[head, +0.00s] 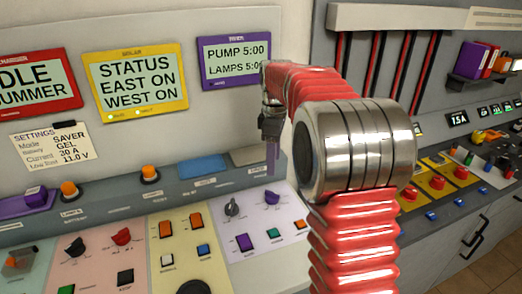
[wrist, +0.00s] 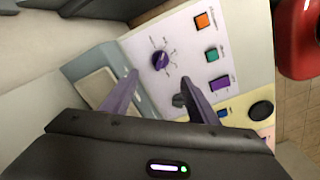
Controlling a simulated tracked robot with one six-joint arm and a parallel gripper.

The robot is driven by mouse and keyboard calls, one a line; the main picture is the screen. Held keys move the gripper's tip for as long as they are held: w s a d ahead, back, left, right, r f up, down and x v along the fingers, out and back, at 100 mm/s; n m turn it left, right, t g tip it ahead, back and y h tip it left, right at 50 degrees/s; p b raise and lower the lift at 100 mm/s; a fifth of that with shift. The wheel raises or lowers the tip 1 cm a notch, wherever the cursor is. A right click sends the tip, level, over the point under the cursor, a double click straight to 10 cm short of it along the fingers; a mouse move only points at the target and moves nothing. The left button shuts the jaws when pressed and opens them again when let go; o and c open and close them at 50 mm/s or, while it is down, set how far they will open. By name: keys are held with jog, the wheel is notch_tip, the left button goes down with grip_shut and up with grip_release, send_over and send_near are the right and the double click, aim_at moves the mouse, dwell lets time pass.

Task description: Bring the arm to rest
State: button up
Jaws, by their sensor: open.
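My gripper (head: 271,165) hangs fingers down at the end of my red arm, in front of the back panel and above the white control section (head: 262,222). In the wrist view my gripper (wrist: 160,82) shows two purple fingers spread apart with nothing between them. Beyond the fingertips are a purple knob (wrist: 160,61) and a dark grey knob (wrist: 180,100), the latter partly behind the right finger. In the head view the purple knob (head: 271,197) and the grey knob (head: 232,207) lie below the gripper. I cannot tell the exact gap; no contact is visible.
Three framed displays, red (head: 38,82), yellow (head: 135,80) and purple (head: 234,62), hang on the back panel. The sloped console carries several knobs and buttons. A grey cabinet (head: 483,232) with red buttons stands at right. My arm hides part of the console's right end.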

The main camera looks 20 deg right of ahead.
jog(key=s+a+m+t, duration=0.2)
jog(key=s+a+m, duration=0.1)
jog(key=s, duration=0.6)
jog(key=s+a+m+t, duration=0.1)
jog(key=s+a+m, duration=0.3)
jog(key=s, duration=0.6)
jog(key=s+a+m+t, duration=0.2)
jog(key=s+a+m, duration=0.2)
jog(key=s, duration=0.6)
jog(key=shift+s+a+r+t, duration=0.25)
jog(key=shift+a+r, duration=0.2)
jog(key=shift+a, duration=0.8)
jog(key=shift+w, duration=0.1)
jog(key=shift+c, duration=0.4)
